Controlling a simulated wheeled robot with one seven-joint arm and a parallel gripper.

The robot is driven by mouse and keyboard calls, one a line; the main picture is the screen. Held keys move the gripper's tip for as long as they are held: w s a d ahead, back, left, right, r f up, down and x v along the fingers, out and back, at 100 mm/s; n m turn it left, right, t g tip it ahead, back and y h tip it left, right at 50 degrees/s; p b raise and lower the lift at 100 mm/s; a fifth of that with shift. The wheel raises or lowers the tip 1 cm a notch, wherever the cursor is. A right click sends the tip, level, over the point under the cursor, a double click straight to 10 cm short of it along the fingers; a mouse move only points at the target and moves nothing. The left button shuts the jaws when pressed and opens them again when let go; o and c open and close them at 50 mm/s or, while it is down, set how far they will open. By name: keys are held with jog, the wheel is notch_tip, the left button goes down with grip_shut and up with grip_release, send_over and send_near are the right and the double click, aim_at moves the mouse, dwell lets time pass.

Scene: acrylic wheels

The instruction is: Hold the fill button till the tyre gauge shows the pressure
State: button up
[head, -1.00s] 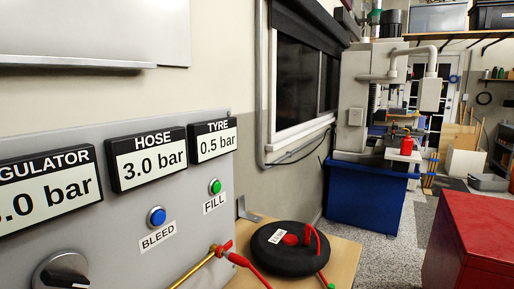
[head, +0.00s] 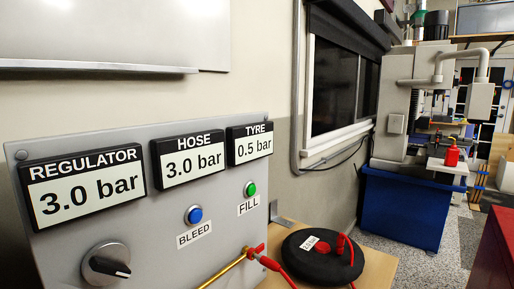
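The green fill button (head: 250,188) is at the right of a grey panel, above its FILL label (head: 249,206). The tyre gauge (head: 250,145) above it reads 0.5 bar. The hose gauge (head: 188,160) reads 3.0 bar and the regulator gauge (head: 84,184) reads 3.0 bar. The blue bleed button (head: 194,215) is left of the fill button. A black tyre (head: 317,272) lies flat on a wooden surface with a red hose (head: 348,245) at its red hub; its small white tag is hard to read. My gripper is not in view.
A black regulator knob (head: 106,264) is low on the panel. A red valve (head: 256,251) joins a brass pipe (head: 225,270) to the hose.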

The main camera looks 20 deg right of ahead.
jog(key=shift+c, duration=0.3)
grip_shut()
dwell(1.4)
